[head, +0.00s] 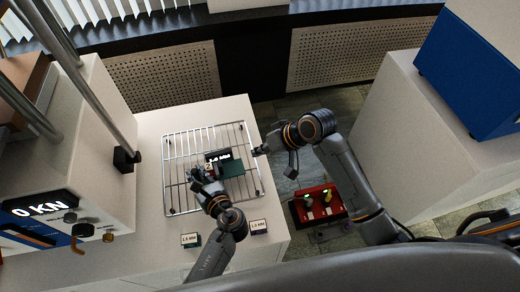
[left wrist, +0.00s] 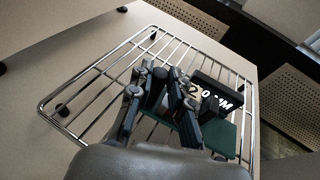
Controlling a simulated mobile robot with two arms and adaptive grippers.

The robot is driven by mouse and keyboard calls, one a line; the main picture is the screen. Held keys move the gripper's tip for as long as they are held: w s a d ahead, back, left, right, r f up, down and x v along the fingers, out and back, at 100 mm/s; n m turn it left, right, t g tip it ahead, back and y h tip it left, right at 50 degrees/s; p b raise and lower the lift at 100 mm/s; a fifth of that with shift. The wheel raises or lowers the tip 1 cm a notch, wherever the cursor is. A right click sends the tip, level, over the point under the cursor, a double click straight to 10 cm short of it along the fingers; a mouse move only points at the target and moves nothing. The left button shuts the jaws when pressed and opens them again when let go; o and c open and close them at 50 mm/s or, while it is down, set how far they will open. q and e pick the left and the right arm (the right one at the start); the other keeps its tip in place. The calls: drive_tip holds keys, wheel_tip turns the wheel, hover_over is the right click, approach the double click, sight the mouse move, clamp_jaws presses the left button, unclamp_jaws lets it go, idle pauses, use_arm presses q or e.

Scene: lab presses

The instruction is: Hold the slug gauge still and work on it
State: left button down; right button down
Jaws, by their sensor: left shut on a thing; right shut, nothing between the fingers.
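The slug gauge (head: 232,168) has a green base and a black display with white characters ending in "MM". It rests on a wire rack (head: 168,188) on the pale bench. It also shows in the left wrist view (left wrist: 220,136), where its display reads about "2.0 MM". My left gripper (head: 207,178) is shut on the gauge's left side; its fingers (left wrist: 165,105) hide the held part. My right gripper (head: 260,151) is shut and empty at the rack's right edge, to the right of the gauge and apart from it.
A press with a "0 KN" display (head: 40,203) stands left. A red box (head: 320,204) lies right of the bench. A blue machine (head: 470,70) stands far right.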

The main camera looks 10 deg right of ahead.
use_arm(q)
drive_tip(key=shift+r, duration=0.1)
drive_tip(key=c, duration=1.2)
unclamp_jaws()
drive_tip(key=shift+o, duration=0.2)
drive_tip(key=v, duration=1.2)
drive_tip(key=shift+a, duration=0.1)
